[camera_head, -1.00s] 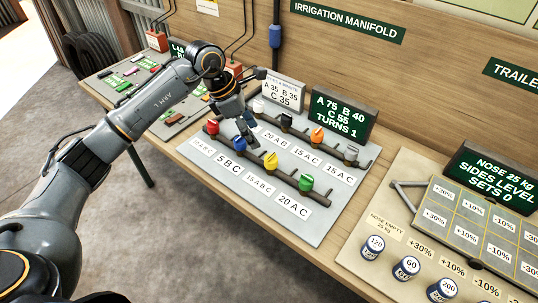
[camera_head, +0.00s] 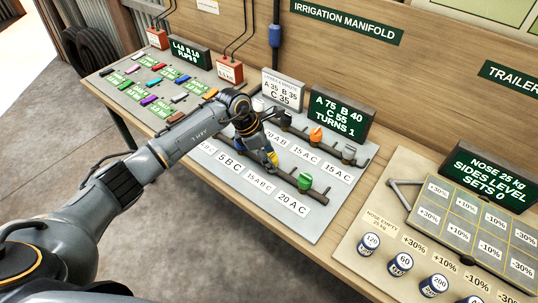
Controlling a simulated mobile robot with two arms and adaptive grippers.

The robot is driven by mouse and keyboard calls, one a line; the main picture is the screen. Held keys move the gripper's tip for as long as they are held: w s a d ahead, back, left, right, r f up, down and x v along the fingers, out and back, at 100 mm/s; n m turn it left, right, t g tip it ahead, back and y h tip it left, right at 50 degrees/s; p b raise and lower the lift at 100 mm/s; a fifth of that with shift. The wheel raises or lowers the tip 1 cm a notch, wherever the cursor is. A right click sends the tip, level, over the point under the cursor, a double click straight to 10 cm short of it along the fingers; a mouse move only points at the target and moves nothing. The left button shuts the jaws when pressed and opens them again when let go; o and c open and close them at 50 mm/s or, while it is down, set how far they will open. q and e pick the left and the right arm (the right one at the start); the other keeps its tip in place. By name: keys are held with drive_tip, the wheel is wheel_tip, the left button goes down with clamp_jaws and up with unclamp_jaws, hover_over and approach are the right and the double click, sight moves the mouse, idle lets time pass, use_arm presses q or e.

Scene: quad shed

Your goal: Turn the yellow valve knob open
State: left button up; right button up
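The yellow valve knob (camera_head: 273,159) sits on the front pipe of the irrigation manifold board, above the label "15 A B C". My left gripper (camera_head: 262,150) reaches down from the left with its fingers right at this knob and partly covers it. I cannot tell whether the fingers touch the knob or have shut on it. The green knob (camera_head: 305,181) is to its right on the same pipe. The red and blue knobs are hidden behind my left arm. My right gripper is not in view.
Behind stand the orange knob (camera_head: 316,135), the black knob (camera_head: 286,118) and the grey knob (camera_head: 349,152). A green sign (camera_head: 338,115) reads "A 75 B 40 C 55 TURNS 1". Weight cans (camera_head: 400,264) stand at the right. Coloured switches fill the left board.

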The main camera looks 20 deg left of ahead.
use_arm(q)
drive_tip(key=c, duration=1.1)
drive_tip(key=shift+n, duration=0.4)
drive_tip(key=n+t+y, duration=0.1)
drive_tip(key=n, duration=0.2)
drive_tip(key=shift+s+n+t+b, duration=0.1)
drive_tip(key=shift+n+t+b, duration=0.2)
drive_tip(key=shift+n+b, duration=0.1)
drive_tip(key=n, duration=0.1)
drive_tip(key=n+y+b, duration=0.1)
drive_tip(key=n, duration=0.1)
drive_tip(key=shift+d+n+t, duration=0.2)
drive_tip(key=shift+n+t, duration=0.1)
drive_tip(key=shift+t, duration=0.1)
drive_tip(key=n+y+b, duration=0.1)
drive_tip(key=n+b, duration=0.1)
drive_tip(key=n+y+b, duration=0.1)
drive_tip(key=n, duration=0.2)
drive_tip(key=shift+d+f+n+b, duration=0.1)
drive_tip(key=shift+d+n+b, duration=0.05)
drive_tip(key=shift+n+b, duration=0.2)
drive_tip(key=n+y+b, duration=0.1)
drive_tip(key=n+b, duration=0.1)
drive_tip(key=n, duration=0.2)
drive_tip(key=shift+y+b, duration=0.3)
drive_tip(key=shift+y, duration=0.1)
